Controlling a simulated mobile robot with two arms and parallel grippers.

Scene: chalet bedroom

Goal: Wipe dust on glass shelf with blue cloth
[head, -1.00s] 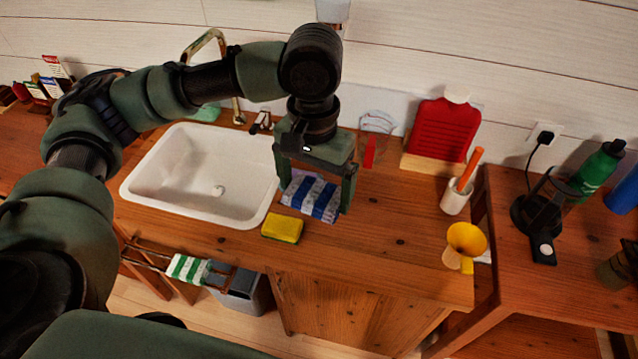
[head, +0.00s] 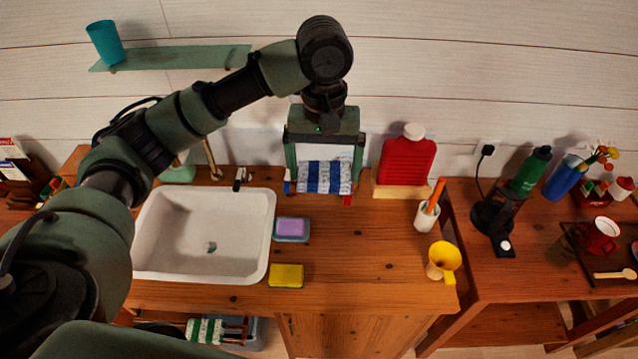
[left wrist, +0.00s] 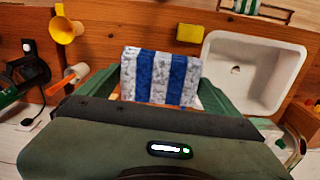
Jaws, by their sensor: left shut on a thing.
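My left gripper (head: 324,172) is shut on a blue-and-white striped cloth (head: 325,177) and holds it above the back of the wooden counter, right of the sink. The cloth also shows between the fingers in the left wrist view (left wrist: 160,77). The glass shelf (head: 170,58) is a greenish strip on the white plank wall at the upper left, with a teal cup (head: 105,42) on its left end. My arm passes in front of the shelf's right end. I cannot make out dust on it. My right gripper is not in view.
A white sink (head: 205,235) is set in the counter. A purple sponge in a dish (head: 291,229), a yellow sponge (head: 286,276), a red bottle (head: 407,160), a white cup (head: 427,216) and a yellow funnel (head: 443,259) stand to the right. The counter's middle is clear.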

